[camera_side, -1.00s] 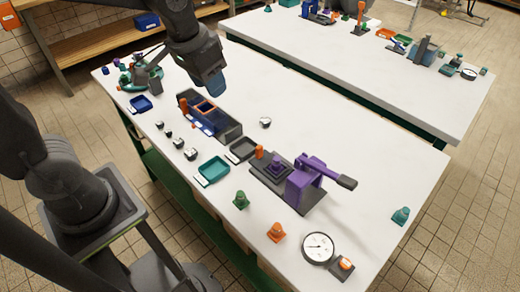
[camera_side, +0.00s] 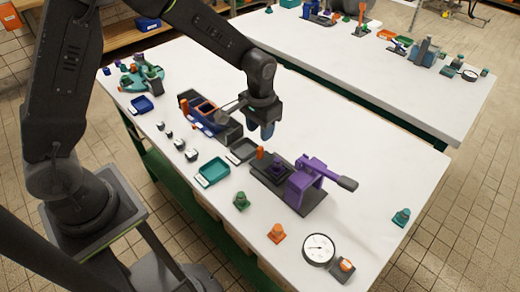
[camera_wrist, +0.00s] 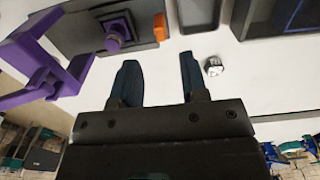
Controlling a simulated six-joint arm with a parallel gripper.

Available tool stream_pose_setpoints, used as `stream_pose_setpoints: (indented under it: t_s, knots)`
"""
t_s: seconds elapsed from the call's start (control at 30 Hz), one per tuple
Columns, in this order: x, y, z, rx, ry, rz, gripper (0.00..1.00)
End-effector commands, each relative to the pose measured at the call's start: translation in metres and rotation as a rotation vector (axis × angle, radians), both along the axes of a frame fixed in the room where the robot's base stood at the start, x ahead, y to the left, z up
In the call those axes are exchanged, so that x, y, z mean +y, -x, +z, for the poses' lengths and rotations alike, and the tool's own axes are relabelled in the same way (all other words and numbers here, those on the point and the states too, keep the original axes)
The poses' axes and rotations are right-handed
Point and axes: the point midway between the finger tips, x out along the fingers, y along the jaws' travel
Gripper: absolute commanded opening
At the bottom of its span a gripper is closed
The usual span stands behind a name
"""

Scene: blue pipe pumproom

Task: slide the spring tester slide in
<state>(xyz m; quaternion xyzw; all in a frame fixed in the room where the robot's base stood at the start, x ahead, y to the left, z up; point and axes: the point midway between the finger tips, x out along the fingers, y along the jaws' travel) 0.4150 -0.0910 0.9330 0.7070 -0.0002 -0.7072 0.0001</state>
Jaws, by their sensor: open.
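The spring tester has a purple frame and lever (camera_side: 308,182) on a dark grey base. It stands right of centre on the white bench. Its slide seems to be the dark plate with a purple block (camera_side: 278,171) and an orange tab (camera_side: 260,152), outside the purple frame on its left. In the wrist view the orange tab (camera_wrist: 160,27) and purple block (camera_wrist: 115,38) are at the top, with the purple frame (camera_wrist: 48,65) at left. My gripper (camera_side: 267,133) is open and empty above the bench, apart from the tab, beyond the slide's tab end.
A blue unit with orange-edged openings (camera_side: 207,112) stands left of my gripper. A grey tray (camera_side: 241,151) and teal tray (camera_side: 212,172) lie nearby. A round dial gauge (camera_side: 319,249) is at the front. The bench behind the tester is clear.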

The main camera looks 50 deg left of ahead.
Motion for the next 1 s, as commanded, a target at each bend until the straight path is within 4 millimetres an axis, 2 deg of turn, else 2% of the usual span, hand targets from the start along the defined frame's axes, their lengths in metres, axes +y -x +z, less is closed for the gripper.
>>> stream_pose_setpoints:
  t_s: [0.03, 0.2, 0.4, 0.6, 0.83, 1.0]
  knots:
    - [0.000, 0.001, -0.013, 0.006, 0.000, 0.000, 0.40]
    - [0.000, 0.001, -0.046, 0.005, 0.000, 0.000, 0.40]
    - [0.000, 0.000, -0.073, 0.002, 0.000, 0.000, 0.40]
    - [0.000, 0.000, -0.083, 0.000, 0.001, 0.000, 0.40]
    - [0.000, 0.000, -0.084, -0.001, 0.001, 0.000, 0.40]
    - [0.000, 0.000, -0.084, -0.001, 0.001, 0.000, 0.26]
